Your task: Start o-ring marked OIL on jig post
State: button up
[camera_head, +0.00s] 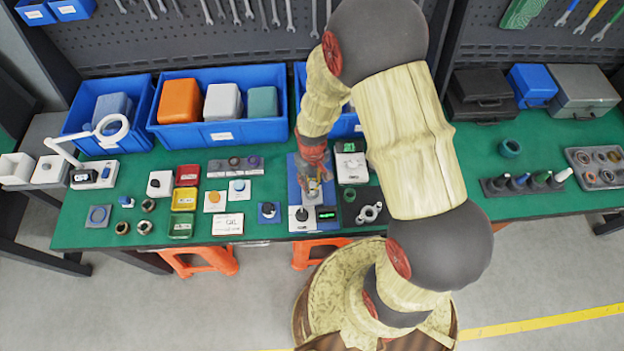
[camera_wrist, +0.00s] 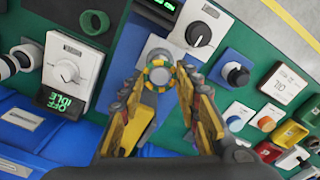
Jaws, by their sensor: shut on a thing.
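My gripper (camera_wrist: 162,82) points down at the blue plate (camera_wrist: 133,62) near the front of the green bench. Its yellow fingers close on a small ring (camera_wrist: 160,76) with yellow and teal patches. A pale round post top (camera_wrist: 158,57) shows just beyond the ring. I cannot tell whether the ring is around the post, touching it or only above it. No OIL mark is legible on the ring. In the head view my gripper (camera_head: 313,187) hides most of the ring and post.
A white dial box (camera_wrist: 72,70) with a display reading OFF IDLE and a second dial box (camera_wrist: 200,30) flank the plate. A blue-black knob (camera_wrist: 236,74) stands nearby. Blue bins (camera_head: 222,132) line the back.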

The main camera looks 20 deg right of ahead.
jog(key=shift+f, duration=0.25)
jog(key=o, duration=0.9)
jog(key=shift+o, duration=0.2)
jog(key=shift+r, duration=0.15)
jog(key=shift+r+p, duration=2.3)
jog(key=shift+r, duration=1.15)
jog(key=shift+f, duration=0.1)
